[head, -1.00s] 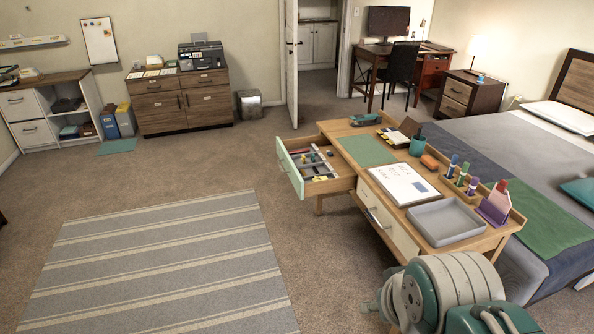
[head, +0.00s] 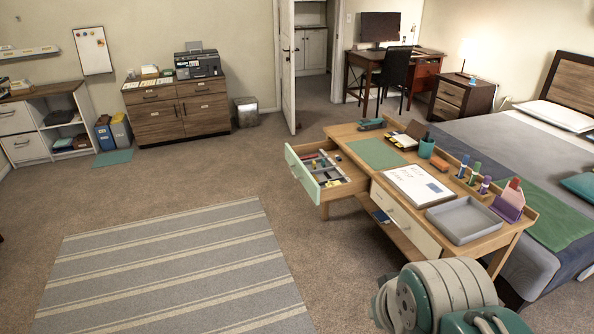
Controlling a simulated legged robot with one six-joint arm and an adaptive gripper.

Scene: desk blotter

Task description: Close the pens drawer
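The open drawer (head: 303,178) is at the left end of the wooden desk (head: 456,241). It has a pale green front with a light handle and sticks out to the left. Pens and small coloured items lie in its divided tray. A second drawer (head: 405,218) with a cream front, to the right of it, looks shut. My arm's grey and teal links show at the bottom right, in front of the desk's near end. My gripper is not visible, so whether it is open or shut does not show.
On the desk are a green blotter (head: 376,153), a notepad (head: 418,186), a grey tray (head: 464,219), a teal cup (head: 426,148) and several markers. A bed (head: 500,150) stands behind the desk. The carpet and striped rug (head: 175,270) left of the drawer are clear.

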